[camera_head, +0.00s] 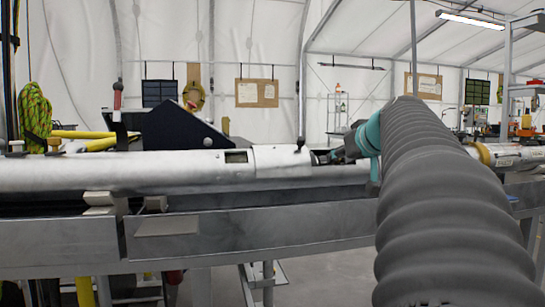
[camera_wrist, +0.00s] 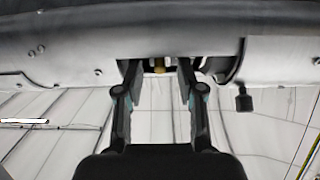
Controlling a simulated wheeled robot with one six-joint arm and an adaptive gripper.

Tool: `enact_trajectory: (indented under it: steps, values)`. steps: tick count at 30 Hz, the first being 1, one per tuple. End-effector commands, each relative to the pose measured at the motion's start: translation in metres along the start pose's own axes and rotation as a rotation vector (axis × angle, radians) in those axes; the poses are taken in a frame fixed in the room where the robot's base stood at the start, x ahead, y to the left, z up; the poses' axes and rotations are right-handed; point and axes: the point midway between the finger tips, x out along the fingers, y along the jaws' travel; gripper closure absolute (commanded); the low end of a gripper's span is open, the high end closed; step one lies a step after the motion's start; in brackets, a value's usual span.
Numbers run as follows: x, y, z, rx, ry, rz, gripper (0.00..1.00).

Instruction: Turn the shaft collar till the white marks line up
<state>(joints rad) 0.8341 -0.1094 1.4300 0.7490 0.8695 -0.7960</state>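The shaft is a long pale metal tube (camera_head: 110,171) lying level across the head view. A lighter sleeve, which looks like the collar (camera_head: 281,161), sits around it near the middle. A small dark knob (camera_head: 300,143) stands at its right end. It also shows in the wrist view (camera_wrist: 243,98). My gripper (camera_head: 322,157) is just right of the sleeve, partly hidden by my arm. In the wrist view its two fingers (camera_wrist: 158,70) are spread, their tips at a dark gap in the tube. I cannot make out any white marks.
The tube lies above a metal bench (camera_head: 290,226). A dark rectangular opening (camera_head: 237,157) is in the tube left of the sleeve. A black angled housing (camera_head: 180,128) stands behind. A green rope coil (camera_head: 35,117) hangs at left. A brass ring (camera_head: 485,154) is at right.

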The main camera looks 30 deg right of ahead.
Motion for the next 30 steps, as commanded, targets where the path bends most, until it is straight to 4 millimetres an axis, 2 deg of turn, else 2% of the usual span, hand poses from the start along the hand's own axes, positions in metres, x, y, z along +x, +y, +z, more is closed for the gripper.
enact_trajectory:
  steps: [9,12,14,22,30]
  values:
    - [0.003,0.000,0.000,0.001,0.000,0.000,0.62]
    - [0.002,0.000,0.000,0.001,0.000,0.000,0.87]
    - [0.002,0.000,0.000,0.001,0.000,0.000,1.00]
    - [0.002,0.000,-0.001,0.001,-0.005,0.000,1.00]
    - [0.001,0.000,-0.011,0.001,-0.074,-0.001,1.00]
